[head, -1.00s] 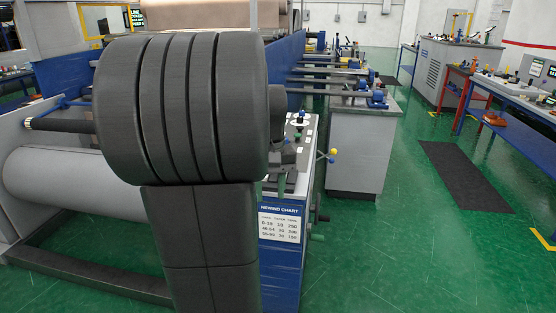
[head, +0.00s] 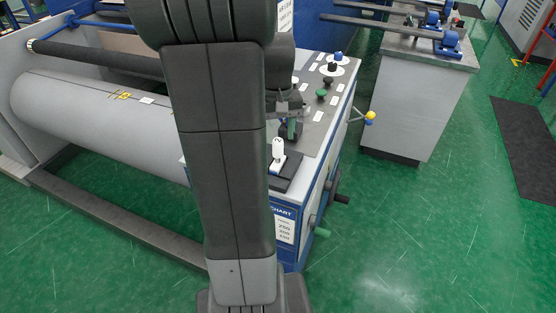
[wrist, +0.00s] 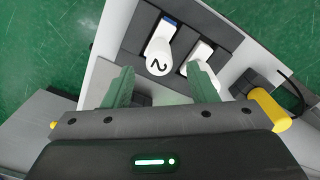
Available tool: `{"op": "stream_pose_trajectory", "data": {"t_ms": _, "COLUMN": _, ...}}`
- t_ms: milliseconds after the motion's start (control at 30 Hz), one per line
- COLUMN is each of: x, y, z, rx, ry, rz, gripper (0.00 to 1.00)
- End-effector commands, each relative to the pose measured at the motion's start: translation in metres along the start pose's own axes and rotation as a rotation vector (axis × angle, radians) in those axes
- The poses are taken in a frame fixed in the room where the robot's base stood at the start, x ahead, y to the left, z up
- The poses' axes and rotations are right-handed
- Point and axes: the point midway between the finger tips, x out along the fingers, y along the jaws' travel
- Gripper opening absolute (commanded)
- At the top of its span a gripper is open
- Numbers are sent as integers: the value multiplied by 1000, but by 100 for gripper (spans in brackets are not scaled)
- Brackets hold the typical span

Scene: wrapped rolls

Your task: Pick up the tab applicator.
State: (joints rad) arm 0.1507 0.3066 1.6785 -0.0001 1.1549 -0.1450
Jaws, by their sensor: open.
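My gripper (wrist: 158,70) is open in the wrist view, its two green fingers apart with nothing held between them. A white handheld tool marked "2" with a blue end (wrist: 160,46) rests in a dark holder (wrist: 135,38). It appears between and beyond the fingertips. A second white tool (wrist: 202,55) sits to its right, partly hidden by the right finger. I cannot tell for certain which is the tab applicator. In the head view, one white tool (head: 278,152) stands in the black holder (head: 290,172) on the console, and my arm hides part of the area.
The console top (head: 318,115) carries knobs and labels behind the holder. A large grey roller (head: 100,110) lies to the left. A grey cabinet (head: 410,110) stands to the right, with green floor between.

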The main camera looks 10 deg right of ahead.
Motion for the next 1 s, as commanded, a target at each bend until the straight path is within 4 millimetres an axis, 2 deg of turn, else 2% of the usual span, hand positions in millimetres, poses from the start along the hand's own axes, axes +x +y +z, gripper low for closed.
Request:
{"op": "stream_pose_trajectory", "data": {"t_ms": 167, "x": 26, "y": 0, "z": 9, "rx": 0, "ry": -6, "rz": -1, "gripper": 52}}
{"op": "stream_pose_trajectory", "data": {"t_ms": 300, "x": 43, "y": 0, "z": 8, "rx": 0, "ry": -4, "rz": -1, "gripper": 52}}
{"op": "stream_pose_trajectory", "data": {"t_ms": 567, "x": 46, "y": 0, "z": 7, "rx": 0, "ry": -1, "rz": 0, "gripper": 52}}
{"op": "stream_pose_trajectory", "data": {"t_ms": 667, "x": 46, "y": 0, "z": 7, "rx": 0, "ry": -1, "rz": 0, "gripper": 36}}
{"op": "stream_pose_trajectory", "data": {"t_ms": 833, "x": 46, "y": 0, "z": 7, "rx": 0, "ry": -1, "rz": 0, "gripper": 3}}
{"op": "stream_pose_trajectory", "data": {"t_ms": 867, "x": 46, "y": 0, "z": 7, "rx": 0, "ry": -1, "rz": 0, "gripper": 0}}
{"op": "stream_pose_trajectory", "data": {"t_ms": 1000, "x": 46, "y": 0, "z": 7, "rx": 0, "ry": -1, "rz": 0, "gripper": 0}}
